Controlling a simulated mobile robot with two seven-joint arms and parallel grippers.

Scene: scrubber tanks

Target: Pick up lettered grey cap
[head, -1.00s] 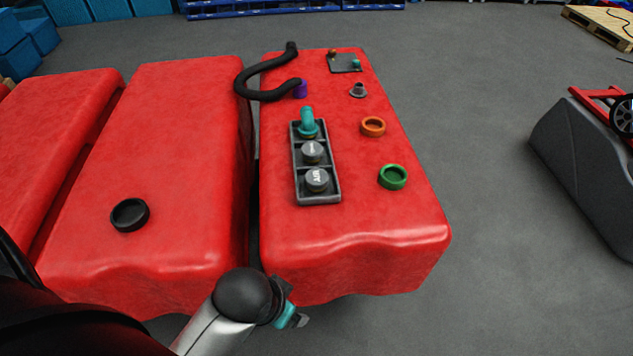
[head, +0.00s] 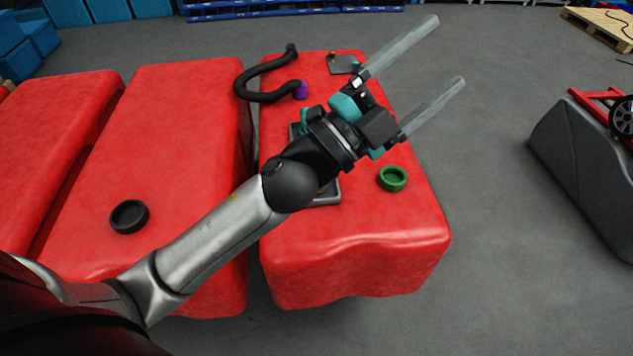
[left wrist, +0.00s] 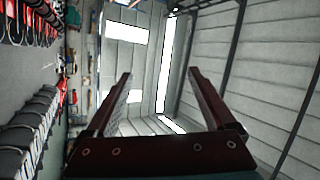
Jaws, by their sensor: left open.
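The lettered grey caps are hidden behind my left arm in the head view. Only parts of the dark grey tray (head: 332,196) that held them show, at its front right corner and back left edge. A bit of the teal bent piece (head: 304,117) shows at the tray's back. My left gripper (head: 446,52) is open and empty, raised over the right red tank (head: 350,245), its fingers pointing up and right past the tank's edge. In the left wrist view the open fingers (left wrist: 160,75) face the ceiling and wall. My right gripper is out of view.
A green ring (head: 393,179) sits on the tank right of my arm. A black hose (head: 262,96) with a purple end and a small grey plate (head: 340,64) lie behind. A black cap (head: 129,216) sits on the middle tank.

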